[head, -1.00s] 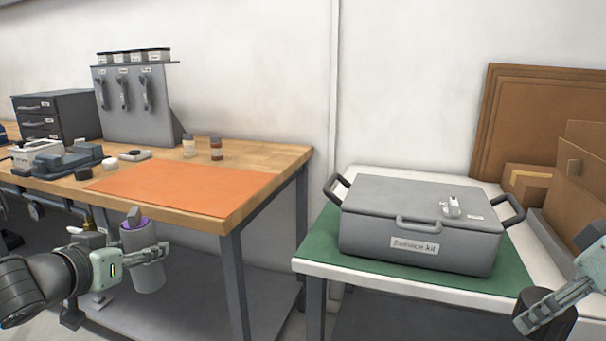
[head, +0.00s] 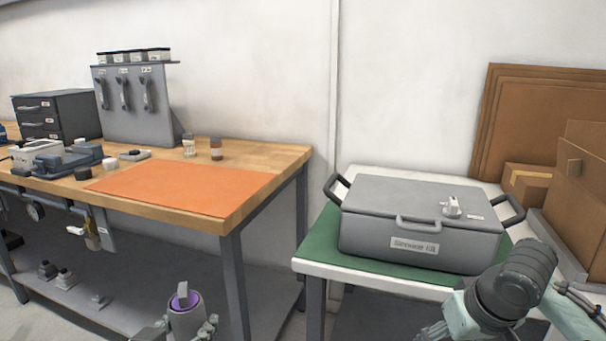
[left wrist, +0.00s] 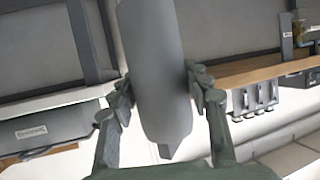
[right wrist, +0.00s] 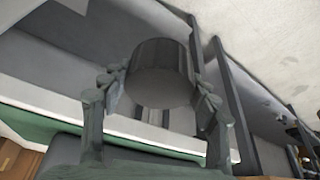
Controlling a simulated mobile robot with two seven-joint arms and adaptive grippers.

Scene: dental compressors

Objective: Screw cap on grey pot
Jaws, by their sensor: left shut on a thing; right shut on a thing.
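The grey pot (head: 187,322) is a cylinder with a purple ring at its open top and a grey piece standing up in it. It is at the bottom of the head view, partly cut off. My left gripper (head: 180,332) is shut around its side; the left wrist view also shows the pot (left wrist: 160,75) between the fingers. My right gripper (right wrist: 157,85) is shut on the dark round cap (right wrist: 158,72) in the right wrist view. In the head view my right gripper is at the lower edge, with the cap out of sight. Pot and cap are apart.
A wooden workbench (head: 290,155) with an orange mat (head: 185,186) stands behind the pot. A grey service kit case (head: 365,235) sits on a green mat (head: 325,245) at right. Brown cardboard (head: 530,120) leans on the wall. A lower shelf (head: 130,290) holds small parts.

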